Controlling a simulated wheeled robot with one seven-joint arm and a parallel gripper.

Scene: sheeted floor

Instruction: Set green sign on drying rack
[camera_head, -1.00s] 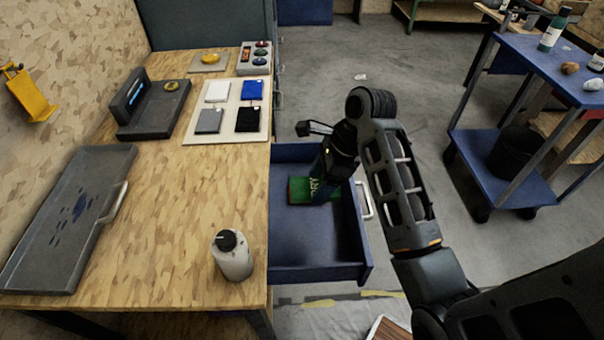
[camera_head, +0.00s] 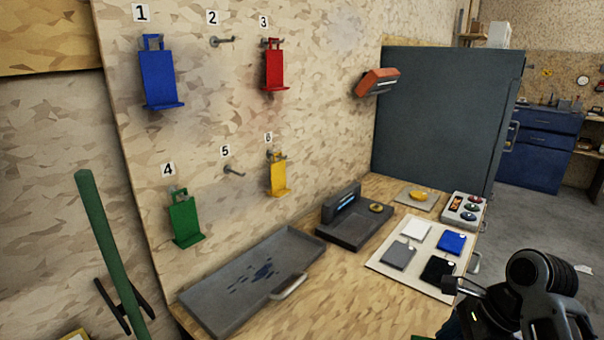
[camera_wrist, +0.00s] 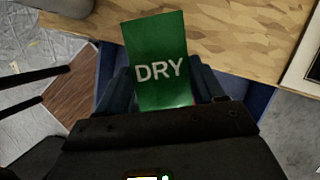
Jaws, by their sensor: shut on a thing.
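The green sign (camera_wrist: 160,62) with white "DRY" lettering is upright in the wrist view. My gripper (camera_wrist: 165,88) is shut on its lower part, one dark finger on each side. No thing is labelled as a drying rack. A wall panel has hooks numbered 1 to 6. Holders hang there: blue (camera_head: 159,80), red (camera_head: 274,70), green (camera_head: 185,220) and yellow (camera_head: 278,177). Hooks 2 (camera_head: 222,41) and 5 (camera_head: 233,170) are bare.
The wooden bench (camera_head: 345,285) carries a grey tray (camera_head: 215,305) with a handle, a dark device (camera_head: 355,225), and a pale board (camera_head: 382,262) with coloured pads. A dark grey cabinet (camera_head: 445,120) stands at the bench's far end. A green pole (camera_head: 105,240) stands at left.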

